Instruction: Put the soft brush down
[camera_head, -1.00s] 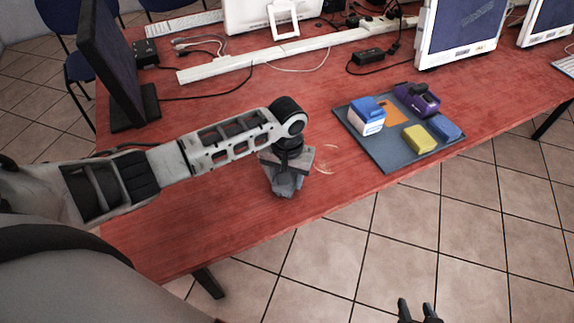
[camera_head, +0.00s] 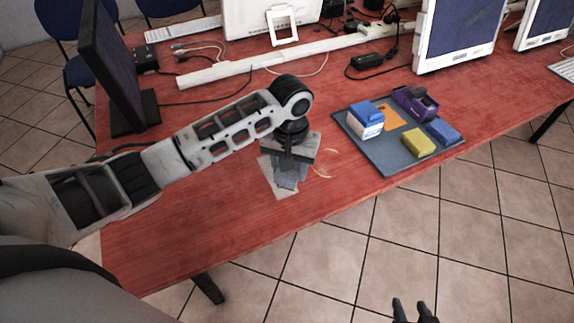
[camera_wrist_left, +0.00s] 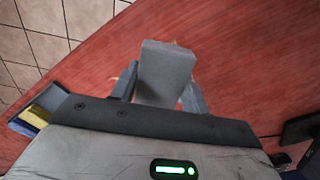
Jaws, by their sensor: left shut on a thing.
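My left gripper (camera_head: 288,182) is over the front part of the red table, left of the grey tray. It points down and is shut on a grey block-like thing, which I take for the soft brush (camera_wrist_left: 165,72). In the left wrist view the block sits between the two grey fingers. In the head view a pale grey patch (camera_head: 268,178) shows beside and below the fingers; the gripper hides most of it. I cannot tell whether the brush touches the table. My right gripper (camera_head: 414,312) shows at the bottom edge, its two dark fingertips apart, with nothing seen between them.
The grey tray (camera_head: 372,160) holds a blue-and-white block (camera_head: 366,120), a purple thing (camera_head: 415,104), a yellow block (camera_head: 419,142) and a blue block (camera_head: 443,132). Thin pale curved marks (camera_head: 328,165) lie right of my left gripper. Monitors, cables and a white trunking (camera_head: 260,62) stand behind.

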